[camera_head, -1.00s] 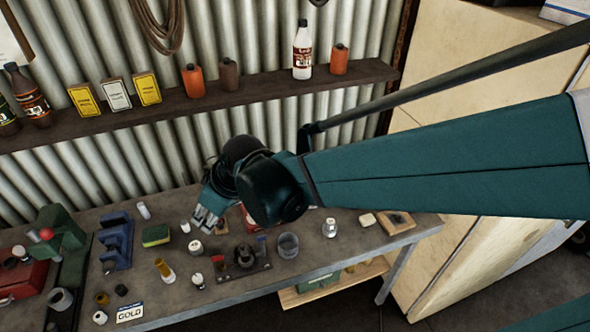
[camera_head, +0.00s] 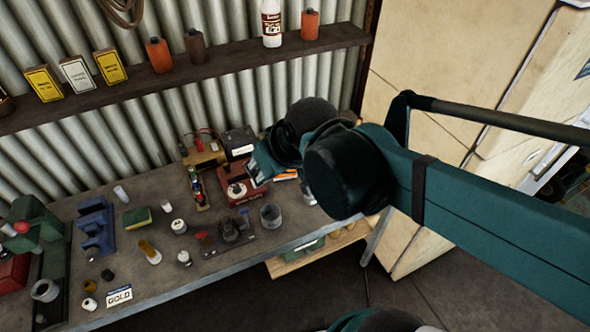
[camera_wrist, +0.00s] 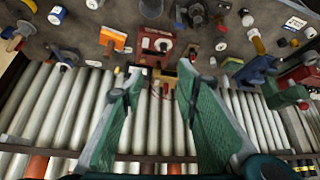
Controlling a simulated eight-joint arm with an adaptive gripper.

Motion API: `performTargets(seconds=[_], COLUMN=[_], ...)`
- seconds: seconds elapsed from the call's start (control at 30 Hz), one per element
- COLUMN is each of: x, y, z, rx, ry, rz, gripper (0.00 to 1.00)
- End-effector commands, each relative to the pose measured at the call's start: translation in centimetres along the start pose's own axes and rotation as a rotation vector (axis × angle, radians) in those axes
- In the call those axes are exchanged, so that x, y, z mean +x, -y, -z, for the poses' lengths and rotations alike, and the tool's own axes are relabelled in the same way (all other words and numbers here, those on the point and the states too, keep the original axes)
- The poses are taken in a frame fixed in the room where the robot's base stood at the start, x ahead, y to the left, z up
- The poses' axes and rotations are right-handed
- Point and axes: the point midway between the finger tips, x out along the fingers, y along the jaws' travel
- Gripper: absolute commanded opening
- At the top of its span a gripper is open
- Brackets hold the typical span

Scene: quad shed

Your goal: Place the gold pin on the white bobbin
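A gold-brown upright piece (camera_head: 146,247) with a white lower part (camera_head: 155,259) stands on the bench, left of centre. It looks like the gold pin on a white bobbin, but the join is too small to be sure. It also shows in the wrist view (camera_wrist: 258,43). Another white spool-like piece (camera_head: 179,226) stands behind it to the right. A small gold ring-like piece (camera_head: 89,286) is near the GOLD card (camera_head: 119,296). My gripper (camera_head: 260,170) is well to the right, above the red box. In the wrist view its fingers (camera_wrist: 158,75) are apart with nothing between them.
The red box (camera_head: 238,182) and a clear cup (camera_head: 270,215) are near my gripper. A dark fixture (camera_head: 229,231), a green-yellow sponge (camera_head: 137,217) and a blue rack (camera_head: 96,226) stand on the bench. The corrugated wall and a shelf (camera_head: 190,80) rise behind.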

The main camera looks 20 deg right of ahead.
Motion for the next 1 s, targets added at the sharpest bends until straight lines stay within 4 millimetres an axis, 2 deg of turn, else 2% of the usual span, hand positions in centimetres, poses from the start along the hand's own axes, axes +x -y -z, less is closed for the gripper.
performTargets(seconds=[0.2, 0.4, 1.0], x=[-2.2, -3.4, -3.7], y=[-2.9, -4.3, -4.8], z=[-2.4, -3.7, -4.1], rx=[0.100, 0.160, 0.178], ry=[-0.020, -0.032, -0.036], rz=[-0.062, -0.097, -0.108], gripper=[0.31, 0.31, 0.31])
